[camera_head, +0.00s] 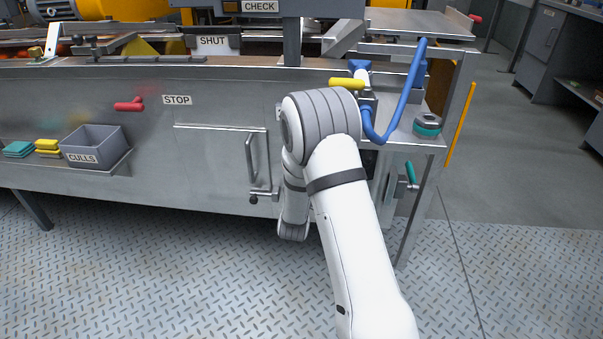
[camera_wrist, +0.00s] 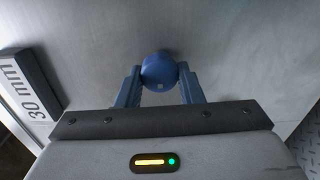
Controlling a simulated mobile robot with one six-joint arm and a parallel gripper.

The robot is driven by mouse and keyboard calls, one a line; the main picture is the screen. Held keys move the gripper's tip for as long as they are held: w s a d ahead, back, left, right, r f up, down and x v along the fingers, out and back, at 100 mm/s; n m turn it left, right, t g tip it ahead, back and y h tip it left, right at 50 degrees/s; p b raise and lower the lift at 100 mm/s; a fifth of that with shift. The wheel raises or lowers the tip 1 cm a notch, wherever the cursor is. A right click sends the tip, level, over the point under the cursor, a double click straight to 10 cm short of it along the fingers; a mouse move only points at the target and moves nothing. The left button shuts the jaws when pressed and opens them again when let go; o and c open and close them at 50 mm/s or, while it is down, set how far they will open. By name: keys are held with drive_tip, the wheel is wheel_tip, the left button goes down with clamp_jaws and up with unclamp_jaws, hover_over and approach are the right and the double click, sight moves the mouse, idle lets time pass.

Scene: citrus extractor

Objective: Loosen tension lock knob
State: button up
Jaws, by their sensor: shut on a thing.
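A round blue knob (camera_wrist: 159,71) with a small pale mark on its face sits against a grey metal panel (camera_wrist: 225,40) in the wrist view. It is the likely tension lock knob, though no label on it shows. My gripper (camera_wrist: 160,77) has its two blue fingers on either side of the knob, shut on it. In the head view my arm hides both the gripper and the knob.
A block marked 30 mm (camera_wrist: 27,86) is left of the gripper. The head view shows a blue hose (camera_head: 408,95), a yellow handle (camera_head: 346,83), a teal-handled lever (camera_head: 411,174), a door handle (camera_head: 251,160) and a CULLS bin (camera_head: 96,142). The tread-plate floor (camera_head: 180,270) is clear.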

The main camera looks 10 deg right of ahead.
drive_tip(key=o, duration=1)
drive_tip(key=shift+c, duration=0.2)
drive_tip(key=p+v, duration=0.2)
drive_tip(key=v, duration=0.5)
drive_tip(key=shift+s+a, duration=0.2)
drive_tip(key=shift+s, duration=0.1)
